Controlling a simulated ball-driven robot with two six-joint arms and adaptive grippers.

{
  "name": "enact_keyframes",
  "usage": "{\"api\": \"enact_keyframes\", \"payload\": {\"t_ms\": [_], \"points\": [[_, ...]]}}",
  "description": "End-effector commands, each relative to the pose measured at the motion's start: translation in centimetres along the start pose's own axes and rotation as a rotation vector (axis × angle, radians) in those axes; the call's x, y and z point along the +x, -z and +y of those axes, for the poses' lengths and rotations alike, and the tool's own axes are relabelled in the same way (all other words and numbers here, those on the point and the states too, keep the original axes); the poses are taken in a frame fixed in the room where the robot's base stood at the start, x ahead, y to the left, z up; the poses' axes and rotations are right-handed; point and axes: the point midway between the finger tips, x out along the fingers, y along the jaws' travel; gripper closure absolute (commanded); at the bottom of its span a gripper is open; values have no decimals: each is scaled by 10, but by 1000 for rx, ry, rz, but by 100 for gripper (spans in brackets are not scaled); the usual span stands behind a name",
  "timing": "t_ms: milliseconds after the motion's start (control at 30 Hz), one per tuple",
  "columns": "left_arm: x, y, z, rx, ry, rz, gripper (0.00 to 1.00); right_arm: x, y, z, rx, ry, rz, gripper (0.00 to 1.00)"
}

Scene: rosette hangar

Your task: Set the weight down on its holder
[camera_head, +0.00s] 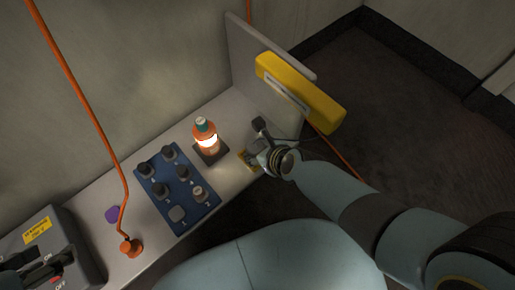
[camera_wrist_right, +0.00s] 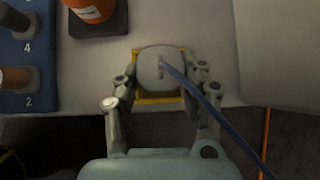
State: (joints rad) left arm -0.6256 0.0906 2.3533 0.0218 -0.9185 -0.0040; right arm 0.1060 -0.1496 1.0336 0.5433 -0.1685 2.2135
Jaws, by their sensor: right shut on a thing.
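My right gripper (camera_head: 262,150) is at the right end of the grey shelf, shut on a grey rounded block that appears to be the weight. In the right wrist view the weight (camera_wrist_right: 150,69) sits between the fingers of this gripper (camera_wrist_right: 160,82), with a blue cord running from its top. It is directly over a yellow square that appears to be its holder (camera_wrist_right: 160,99), also partly visible in the head view (camera_head: 244,154). I cannot tell whether the weight touches it.
A blue panel with several knobs (camera_head: 160,193), an orange plug with cord (camera_head: 130,248) and a grey switch box (camera_head: 63,247) lie further left. A yellow box (camera_head: 325,105) is on the upright panel (camera_head: 243,60).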

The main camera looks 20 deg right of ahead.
Motion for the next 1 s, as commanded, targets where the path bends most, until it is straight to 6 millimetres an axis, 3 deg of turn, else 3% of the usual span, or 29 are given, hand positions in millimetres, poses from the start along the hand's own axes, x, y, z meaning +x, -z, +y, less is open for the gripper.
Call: {"api": "enact_keyframes", "payload": {"t_ms": [100,133,300,667,833,1000], "points": [[0,0,0,0,0,0,60,0,-2,-1,0,2,-4,100],[0,0,0,0,0,0,60,0,-2,-1,0,2,-4,55],[0,0,0,0,0,0,60,0,-1,0,0,1,-2,33],[0,0,0,0,0,0,60,-4,1,0,-1,-1,0,32],[0,0,0,0,0,0,60,-23,1,0,-1,0,-2,32],[0,0,0,0,0,0,60,-56,2,0,1,1,0,32]]}}
